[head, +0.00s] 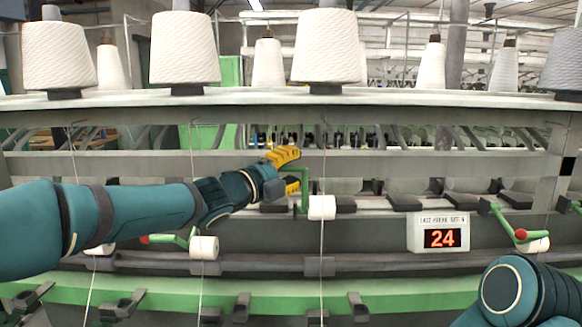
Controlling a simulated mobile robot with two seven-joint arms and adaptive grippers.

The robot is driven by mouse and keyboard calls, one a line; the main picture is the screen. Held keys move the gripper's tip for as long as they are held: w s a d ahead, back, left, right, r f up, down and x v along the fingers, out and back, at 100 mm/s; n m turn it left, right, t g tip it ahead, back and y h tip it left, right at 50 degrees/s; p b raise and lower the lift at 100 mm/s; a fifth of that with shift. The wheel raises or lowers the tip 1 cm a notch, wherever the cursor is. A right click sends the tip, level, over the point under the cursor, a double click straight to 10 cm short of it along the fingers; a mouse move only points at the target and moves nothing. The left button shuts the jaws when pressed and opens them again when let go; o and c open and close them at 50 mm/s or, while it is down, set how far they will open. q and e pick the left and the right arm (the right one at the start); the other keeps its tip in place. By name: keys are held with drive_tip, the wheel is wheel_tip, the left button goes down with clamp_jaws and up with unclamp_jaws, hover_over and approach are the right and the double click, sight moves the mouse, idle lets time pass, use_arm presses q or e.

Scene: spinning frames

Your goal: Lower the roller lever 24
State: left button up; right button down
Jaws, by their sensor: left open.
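A green roller lever (305,188) stands raised at the middle of the machine, beside a white roller (322,207). My left gripper (292,171) has its yellow fingers apart, one above the other, at the top of this lever. The lever's upper end reaches toward the gap between the fingers; its knob is not visible, and contact cannot be told. A display (442,238) to the right reads 24. No number shows on the lever itself. My right gripper is out of view; only my right arm shows at the bottom right.
Another green lever (168,238) with a red knob sits lower at the left, beside a white roller (204,248). One more red-knobbed lever (506,224) is at the right. Large yarn cones (185,48) stand on the top shelf (400,99). Thin threads hang down in front.

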use_arm(q)
clamp_jaws()
idle(0.4)
